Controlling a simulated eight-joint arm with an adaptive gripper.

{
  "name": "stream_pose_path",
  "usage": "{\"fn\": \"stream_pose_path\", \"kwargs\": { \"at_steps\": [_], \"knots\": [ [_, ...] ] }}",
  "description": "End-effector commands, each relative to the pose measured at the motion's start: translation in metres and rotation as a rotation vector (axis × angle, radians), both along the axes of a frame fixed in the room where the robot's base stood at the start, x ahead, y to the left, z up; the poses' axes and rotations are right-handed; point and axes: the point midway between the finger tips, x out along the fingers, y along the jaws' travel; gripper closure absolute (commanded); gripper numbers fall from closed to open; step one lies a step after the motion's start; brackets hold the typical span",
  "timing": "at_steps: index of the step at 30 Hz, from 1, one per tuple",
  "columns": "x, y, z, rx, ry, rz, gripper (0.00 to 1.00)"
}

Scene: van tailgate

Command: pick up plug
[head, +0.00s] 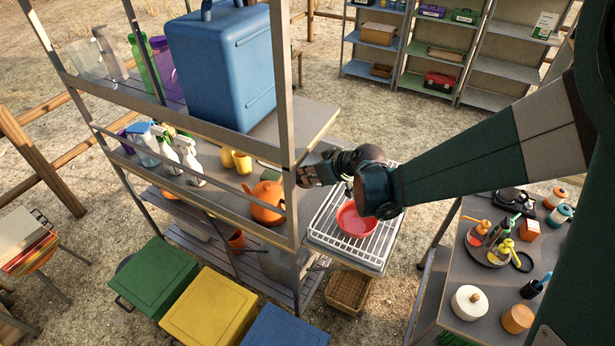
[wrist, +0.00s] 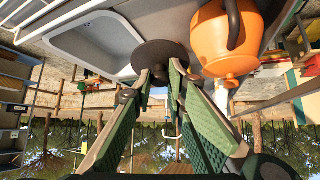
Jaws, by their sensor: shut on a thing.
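The plug (wrist: 160,54) is a dark round disc in the wrist view. It sits between the tips of my gripper (wrist: 163,72), whose green padded fingers are shut on it. In the head view my gripper (head: 318,169) is at the right end of the shelf unit, by a corner post that partly covers it; I cannot make out the plug there. In the wrist view a pale sink basin (wrist: 88,48) lies beyond the plug to the left. Whether the plug touches anything besides the fingers I cannot tell.
An orange kettle (head: 268,201) stands near my gripper, and it shows close on the right in the wrist view (wrist: 228,45). A red bowl (head: 357,222) sits on a white wire rack (head: 322,226) below my arm. A blue box (head: 225,70) stands on the shelf above.

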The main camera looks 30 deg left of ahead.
Motion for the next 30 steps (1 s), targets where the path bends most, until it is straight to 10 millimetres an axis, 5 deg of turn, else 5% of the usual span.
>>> {"fn": "stream_pose_path", "kwargs": {
  "at_steps": [18, 30],
  "knots": [
    [-0.048, -0.118, 0.000, 0.000, 0.000, -0.003, 0.96],
    [-0.065, -0.155, 0.004, -0.046, 0.020, 0.001, 0.96]
  ]
}}
